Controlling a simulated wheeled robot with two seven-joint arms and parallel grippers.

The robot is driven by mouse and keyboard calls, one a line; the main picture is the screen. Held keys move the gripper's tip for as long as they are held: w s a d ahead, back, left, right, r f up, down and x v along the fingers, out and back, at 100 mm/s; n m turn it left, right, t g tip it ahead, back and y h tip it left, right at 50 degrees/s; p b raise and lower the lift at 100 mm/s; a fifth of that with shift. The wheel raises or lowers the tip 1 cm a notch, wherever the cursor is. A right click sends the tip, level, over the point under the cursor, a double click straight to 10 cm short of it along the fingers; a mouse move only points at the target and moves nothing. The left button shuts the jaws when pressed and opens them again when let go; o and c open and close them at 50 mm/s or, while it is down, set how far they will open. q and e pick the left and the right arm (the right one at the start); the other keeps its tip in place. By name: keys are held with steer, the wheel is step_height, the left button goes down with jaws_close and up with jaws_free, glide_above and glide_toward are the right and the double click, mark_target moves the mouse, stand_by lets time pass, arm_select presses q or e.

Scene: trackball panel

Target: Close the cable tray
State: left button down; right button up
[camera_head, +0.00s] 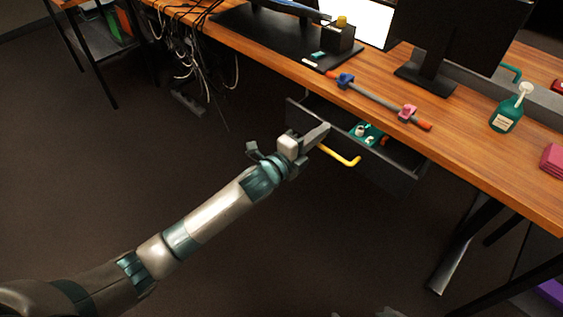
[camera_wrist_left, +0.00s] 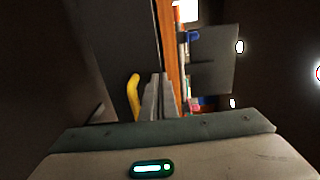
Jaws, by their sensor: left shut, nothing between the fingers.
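The cable tray looks like the dark drawer (camera_head: 405,160) under the desk's front edge. It is pulled out, with its inside showing. Its yellow handle (camera_head: 340,156) sticks out from the front panel and also shows in the left wrist view (camera_wrist_left: 134,97). My left gripper (camera_head: 324,132) is shut and empty at the tray's front, close to the handle. In the left wrist view its fingers (camera_wrist_left: 159,92) lie together just right of the handle, not around it. I cannot tell whether they touch the front panel (camera_wrist_left: 125,45).
The tray holds a teal item (camera_head: 366,133) and small parts. On the wooden desk (camera_head: 460,125) are a rod with blue and pink clamps (camera_head: 375,100), a monitor (camera_head: 430,60) and a green spray bottle (camera_head: 508,110). Loose cables (camera_head: 190,50) hang at the left. The floor in front is clear.

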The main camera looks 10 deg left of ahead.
arm_select(q)
steer(key=shift+x, duration=2.1)
arm_select(e)
steer(key=shift+w+a+r+t, duration=0.1)
steer(key=shift+w+a+t, duration=0.15)
steer(key=shift+a+t, duration=0.1)
arm_select(q)
steer(key=shift+a, duration=0.15)
arm_select(e)
steer(key=shift+s, duration=0.1)
